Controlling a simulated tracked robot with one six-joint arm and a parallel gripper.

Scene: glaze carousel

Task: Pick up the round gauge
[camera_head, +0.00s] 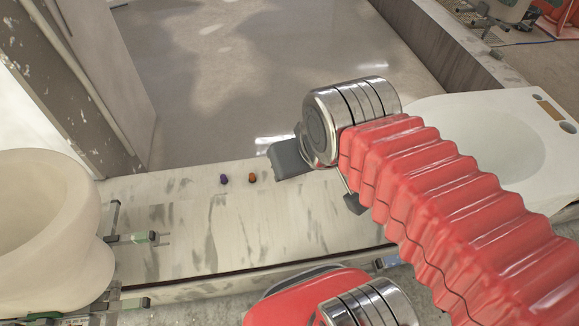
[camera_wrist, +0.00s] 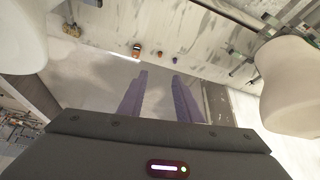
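Several small items sit on the pale, stained ledge (camera_head: 180,215). A dark purple one (camera_head: 223,180) and an orange-brown one (camera_head: 252,177) show in the head view, left of my gripper (camera_head: 288,158). In the wrist view the purple one (camera_wrist: 175,59), the brown one (camera_wrist: 160,54) and a larger orange-brown one with a pale patch (camera_wrist: 136,50) lie in a row beyond the fingertips. Which of them is the round gauge I cannot tell; they are too small. My gripper (camera_wrist: 158,75) has its two purplish fingers spread apart, with nothing between them.
A large cream basin (camera_head: 40,235) stands at the left and another pale basin (camera_head: 490,135) at the right. Clamps with green parts (camera_head: 140,238) stick out beside the left basin. A red and chrome object (camera_head: 320,298) shows at the bottom. The ledge around the small items is clear.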

